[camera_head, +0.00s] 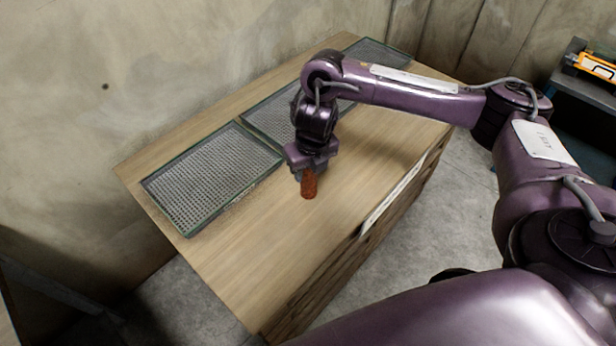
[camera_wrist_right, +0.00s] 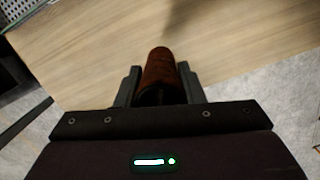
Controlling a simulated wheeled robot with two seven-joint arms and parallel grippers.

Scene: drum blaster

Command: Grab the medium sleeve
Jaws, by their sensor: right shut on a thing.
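The upper end of the sleeve is hidden by the fingers in the head view. I cannot tell whether its lower end touches the table. My left gripper is not in view.
The wooden table (camera_head: 256,262) carries a mesh tray (camera_head: 208,181) at the left, another mesh tray (camera_head: 262,117) partly behind my right arm, and a third (camera_head: 377,54) at the far end. The tabletop's near part is bare. A shelf with an orange object (camera_head: 597,66) stands at the far right.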

